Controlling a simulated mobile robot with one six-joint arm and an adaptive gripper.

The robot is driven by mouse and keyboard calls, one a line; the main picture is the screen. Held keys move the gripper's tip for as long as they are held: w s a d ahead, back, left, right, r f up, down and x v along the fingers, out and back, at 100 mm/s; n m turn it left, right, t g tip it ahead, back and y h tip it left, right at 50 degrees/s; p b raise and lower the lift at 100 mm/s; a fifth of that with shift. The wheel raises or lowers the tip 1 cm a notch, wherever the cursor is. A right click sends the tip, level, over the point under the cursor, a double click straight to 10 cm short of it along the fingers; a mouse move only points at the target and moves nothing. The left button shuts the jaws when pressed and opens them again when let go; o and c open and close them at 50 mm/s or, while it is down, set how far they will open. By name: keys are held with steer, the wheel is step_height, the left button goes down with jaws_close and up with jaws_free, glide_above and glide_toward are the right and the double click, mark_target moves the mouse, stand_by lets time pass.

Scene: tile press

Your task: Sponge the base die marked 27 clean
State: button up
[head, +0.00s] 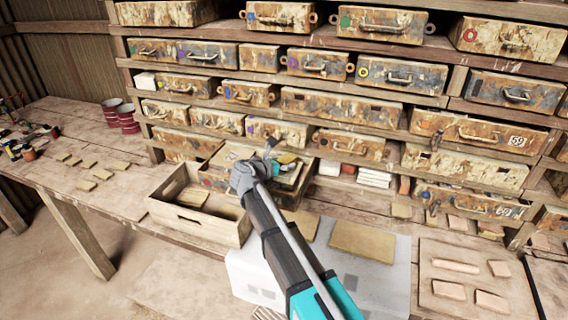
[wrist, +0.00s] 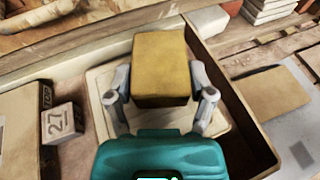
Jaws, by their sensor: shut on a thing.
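My gripper (wrist: 160,78) is shut on an ochre, block-shaped sponge (wrist: 162,60), with one finger on each side. The sponge is over a pale plate with a raised rim (wrist: 99,103), which looks like the base die; the sponge hides much of it. I cannot tell whether they touch. A small grey block marked 27 (wrist: 60,123) stands at the plate's left. In the head view my gripper (head: 285,168) is over an open box below the shelves, with the yellowish sponge (head: 287,158) partly visible. The die's face is mostly hidden there.
A wooden crate (head: 233,232) with tan pieces inside stands left of the open box. Shelves of worn metal cases (head: 322,104) rise behind. White stacked tiles (head: 374,178) lie to the right. Red tins (head: 127,119) stand on the left bench.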

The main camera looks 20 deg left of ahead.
steer(key=shift+r, duration=0.1)
steer(key=shift+r+p, duration=0.95)
steer(key=shift+p, duration=0.05)
steer(key=shift+s+a, duration=0.2)
steer(key=shift+s, duration=2.6)
steer(key=shift+s+a, duration=0.25)
steer(key=shift+s, duration=2.6)
steer(key=shift+s+a, duration=0.2)
steer(key=shift+s, duration=2.6)
